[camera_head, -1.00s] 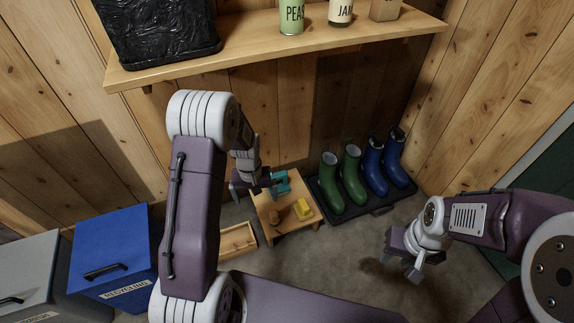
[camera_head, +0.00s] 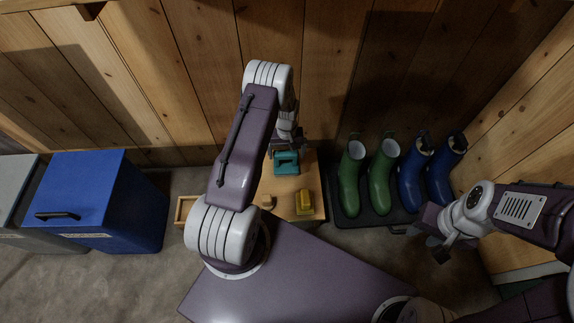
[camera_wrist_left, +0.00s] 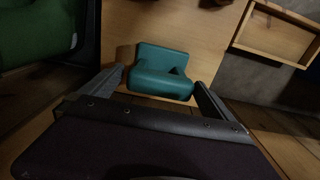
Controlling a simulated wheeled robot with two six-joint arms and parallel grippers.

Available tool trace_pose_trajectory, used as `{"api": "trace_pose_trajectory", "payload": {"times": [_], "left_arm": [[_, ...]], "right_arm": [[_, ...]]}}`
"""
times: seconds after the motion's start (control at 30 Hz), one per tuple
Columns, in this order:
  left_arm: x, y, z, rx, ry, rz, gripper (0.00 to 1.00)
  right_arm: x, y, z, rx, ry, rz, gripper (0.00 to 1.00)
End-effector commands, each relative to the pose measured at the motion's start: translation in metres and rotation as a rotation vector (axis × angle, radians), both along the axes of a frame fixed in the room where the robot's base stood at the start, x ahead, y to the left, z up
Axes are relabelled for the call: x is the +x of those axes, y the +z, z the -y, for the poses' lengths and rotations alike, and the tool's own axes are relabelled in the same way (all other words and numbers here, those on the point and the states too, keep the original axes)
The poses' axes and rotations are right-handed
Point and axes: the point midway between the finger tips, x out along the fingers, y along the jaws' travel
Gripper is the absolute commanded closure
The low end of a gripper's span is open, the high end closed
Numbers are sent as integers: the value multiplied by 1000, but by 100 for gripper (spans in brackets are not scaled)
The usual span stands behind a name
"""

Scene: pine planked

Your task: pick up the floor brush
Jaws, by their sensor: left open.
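A teal block with a handle opening (camera_head: 286,163), which looks like the floor brush, sits on the small wooden table (camera_head: 283,207) near its back edge. My left gripper (camera_head: 290,140) is open just behind and above it. In the left wrist view, the teal brush (camera_wrist_left: 160,70) shows between and just beyond the spread fingers (camera_wrist_left: 158,82); contact cannot be told. My right gripper (camera_head: 437,247) hangs over the floor to the right, away from the table; its finger gap is unclear.
A yellow block (camera_head: 305,203) and a small brown item (camera_head: 267,201) share the table. Green boots (camera_head: 349,180) and blue boots (camera_head: 413,176) stand on a dark tray (camera_head: 345,220) to the right. A wooden box (camera_head: 184,208) and blue bin (camera_head: 100,205) are left. The plank wall is close behind.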

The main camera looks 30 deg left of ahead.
Motion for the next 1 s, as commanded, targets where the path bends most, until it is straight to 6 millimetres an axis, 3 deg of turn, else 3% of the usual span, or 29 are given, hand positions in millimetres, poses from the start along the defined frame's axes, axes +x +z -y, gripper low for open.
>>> {"api": "trace_pose_trajectory", "payload": {"times": [0.13, 0.3, 0.4, 0.6, 0.63, 0.83, 1.0], "left_arm": [[1, -7, -1, 1, 0, 1, 0], [5, -40, -6, 1, 1, 1, 0], [5, -53, -6, 0, 0, 0, 0], [5, -51, -6, 1, 0, 1, 0], [5, -51, -6, 1, 0, 1, 3], [5, -51, -6, 1, 0, 1, 58], [5, -50, -6, 1, 0, 1, 59]], "right_arm": [[0, -7, 0, 0, 0, 1, 64], [0, -38, 0, 0, 0, 1, 64], [0, -46, 0, 0, 0, 1, 64], [0, -42, 0, 0, 0, 1, 64], [0, -42, 0, 0, 0, 1, 64], [0, -42, 0, 0, 0, 1, 64], [0, -42, 0, 0, 0, 1, 64]]}}
